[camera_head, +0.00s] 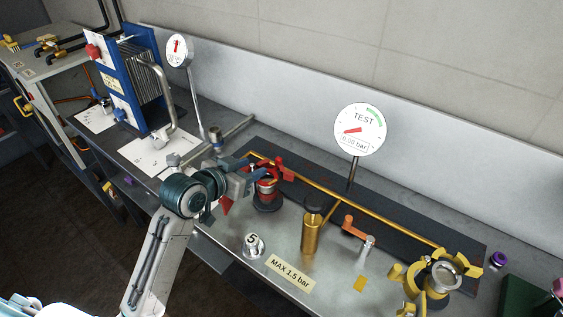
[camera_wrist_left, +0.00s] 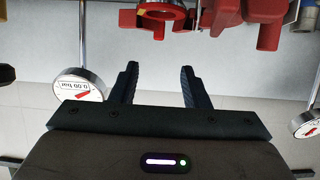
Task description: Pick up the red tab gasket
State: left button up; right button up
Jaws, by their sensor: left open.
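A red ring with a small tab (camera_wrist_left: 158,14) shows at the top of the left wrist view, ahead of the fingertips; it looks like the red tab gasket. In the head view a red clamp fitting (camera_head: 267,187) stands on a black base on the bench, and I cannot clearly separate the gasket from it. My left gripper (camera_head: 259,176) is right beside this fitting and partly covers it. Its two fingers (camera_wrist_left: 159,70) are apart with nothing between them in the left wrist view. My right gripper does not show.
A brass valve (camera_head: 311,232), an orange-handled part (camera_head: 355,228) and a yellow clamp fitting (camera_head: 440,277) stand to the right. A TEST gauge (camera_head: 360,130) rises behind a yellow pipe (camera_head: 370,207). A blue plate unit (camera_head: 125,85) stands at the left.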

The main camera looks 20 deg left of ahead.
aim_at(277, 159)
pick_arm(q)
jog(key=p+x, duration=0.1)
jog(key=x, duration=0.3)
jog(key=shift+r, duration=0.15)
jog(key=shift+w+d+f, duration=0.25)
jog(key=shift+w, duration=0.3)
jog(key=p+x, duration=0.1)
jog(key=x, duration=0.1)
jog(key=p+x, duration=0.1)
jog(key=x, duration=0.2)
jog(key=shift+s+d+f, duration=0.1)
jog(key=shift+f, duration=0.15)
jog(key=shift+w+d+f, duration=0.1)
jog(key=shift+w+f, duration=0.15)
jog(key=shift+w, duration=0.05)
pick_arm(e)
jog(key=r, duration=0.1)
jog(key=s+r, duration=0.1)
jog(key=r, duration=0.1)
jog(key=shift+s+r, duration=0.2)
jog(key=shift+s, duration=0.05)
pick_arm(q)
grip_shut()
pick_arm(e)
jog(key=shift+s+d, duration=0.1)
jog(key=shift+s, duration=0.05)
